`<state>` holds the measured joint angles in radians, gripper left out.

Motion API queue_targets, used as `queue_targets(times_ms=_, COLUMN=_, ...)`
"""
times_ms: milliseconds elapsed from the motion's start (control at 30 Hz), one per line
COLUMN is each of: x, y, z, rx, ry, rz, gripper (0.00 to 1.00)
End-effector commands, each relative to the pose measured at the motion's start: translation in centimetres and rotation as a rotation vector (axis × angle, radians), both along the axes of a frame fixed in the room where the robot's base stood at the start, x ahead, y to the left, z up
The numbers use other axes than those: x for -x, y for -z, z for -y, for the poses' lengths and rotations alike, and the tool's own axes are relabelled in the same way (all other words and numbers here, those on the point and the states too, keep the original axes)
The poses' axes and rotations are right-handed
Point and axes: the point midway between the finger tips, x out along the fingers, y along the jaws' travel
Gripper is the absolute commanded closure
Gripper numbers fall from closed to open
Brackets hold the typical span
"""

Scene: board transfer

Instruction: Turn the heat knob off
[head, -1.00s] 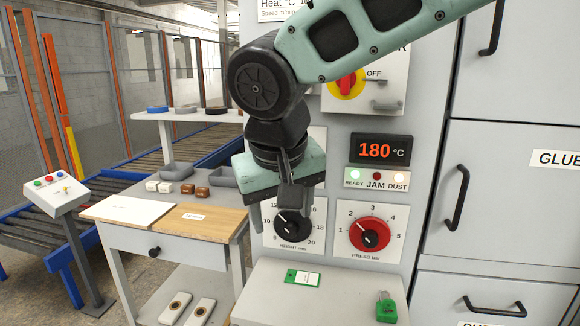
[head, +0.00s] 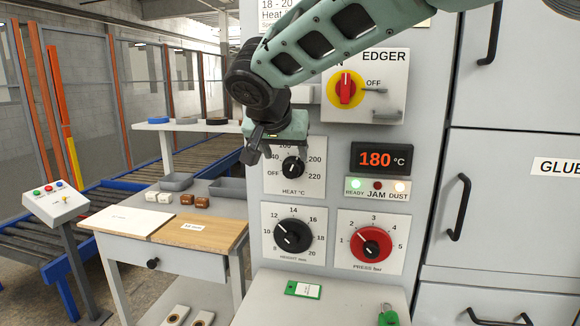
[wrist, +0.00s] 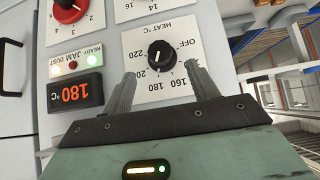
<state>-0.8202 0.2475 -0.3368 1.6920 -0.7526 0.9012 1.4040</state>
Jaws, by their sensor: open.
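The heat knob (head: 293,167) is a black round knob on a white HEAT °C plate in the head view. OFF is marked at its left and 220 at its right. It also shows upside down in the wrist view (wrist: 160,53), beyond the fingertips. I cannot read its exact setting from its white pointer. My gripper (head: 250,157) is open and empty, in front of the plate's upper left. In the wrist view its two fingers (wrist: 161,86) stand wide apart, with the knob between and beyond their tips, apparently untouched.
Below are the black height knob (head: 293,235) and red press knob (head: 371,244). The display (head: 381,158) reads 180 °C, with READY lit. A red-and-yellow edger switch (head: 346,90) sits above. A ledge (head: 330,312) juts out below; a side table (head: 150,247) stands left.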

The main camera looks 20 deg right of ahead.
Motion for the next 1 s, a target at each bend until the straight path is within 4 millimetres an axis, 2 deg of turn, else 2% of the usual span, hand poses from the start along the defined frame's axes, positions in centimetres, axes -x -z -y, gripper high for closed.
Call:
queue_targets(times_ms=200, x=-2.7, y=3.1, z=1.6, rx=0.003, ry=0.004, rz=-0.003, gripper=0.41)
queue_targets(times_ms=400, x=-4.3, y=4.8, z=2.4, rx=0.0, ry=0.002, rz=-0.001, gripper=0.41)
queue_targets(times_ms=800, x=-4.8, y=5.5, z=2.7, rx=-0.001, ry=-0.001, rz=0.0, gripper=0.41)
queue_targets(times_ms=833, x=-4.8, y=5.5, z=2.6, rx=-0.001, ry=-0.001, rz=0.0, gripper=0.44)
queue_targets(times_ms=900, x=-4.8, y=5.5, z=2.6, rx=-0.001, ry=-0.001, rz=0.0, gripper=0.63)
queue_targets(times_ms=1000, x=-4.8, y=5.5, z=2.6, rx=-0.001, ry=-0.001, rz=-0.001, gripper=0.85)
